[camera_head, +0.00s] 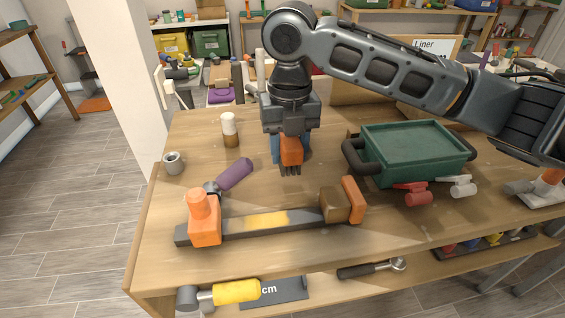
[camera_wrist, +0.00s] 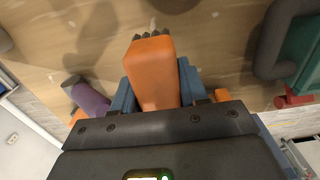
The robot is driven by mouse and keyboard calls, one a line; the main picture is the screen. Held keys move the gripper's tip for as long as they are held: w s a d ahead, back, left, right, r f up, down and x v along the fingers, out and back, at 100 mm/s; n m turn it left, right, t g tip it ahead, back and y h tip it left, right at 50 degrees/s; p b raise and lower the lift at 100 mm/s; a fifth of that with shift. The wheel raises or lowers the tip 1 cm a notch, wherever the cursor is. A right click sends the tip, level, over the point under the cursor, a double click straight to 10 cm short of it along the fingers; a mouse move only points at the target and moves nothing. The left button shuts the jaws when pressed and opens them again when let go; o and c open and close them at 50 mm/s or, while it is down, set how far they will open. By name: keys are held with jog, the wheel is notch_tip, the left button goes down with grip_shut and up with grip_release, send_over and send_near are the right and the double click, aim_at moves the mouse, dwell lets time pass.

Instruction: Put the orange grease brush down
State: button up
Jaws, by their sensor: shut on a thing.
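The orange grease brush (camera_head: 291,152) is between the blue fingers of my gripper (camera_head: 290,158), its dark bristles pointing down over the wooden workbench (camera_head: 190,140). In the wrist view the brush (camera_wrist: 152,75) sits between the two fingers of my gripper (camera_wrist: 156,85), with the bristles at its far end. My gripper is shut on it. Whether the bristles touch the bench top is hard to tell.
A long bar clamp (camera_head: 300,221) with orange ends lies in front. A purple-handled tool (camera_head: 236,174), a grey cup (camera_head: 173,163) and a brown-and-white bottle (camera_head: 230,131) are to the left. A green toolbox (camera_head: 415,150) stands right. Bare bench surrounds the brush.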

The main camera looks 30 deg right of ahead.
aim_at(283, 135)
jog(key=shift+w+a+f, duration=0.3)
jog(key=shift+a+f, duration=0.05)
jog(key=shift+a, duration=0.15)
jog(key=shift+f+p, duration=0.3)
jog(key=shift+f, duration=1.7)
jog(key=shift+f, duration=0.1)
jog(key=o, duration=1)
notch_tip(283, 135, up, 12)
jog(key=shift+r+b, duration=0.1)
jog(key=shift+b, duration=0.5)
jog(key=shift+s, duration=0.1)
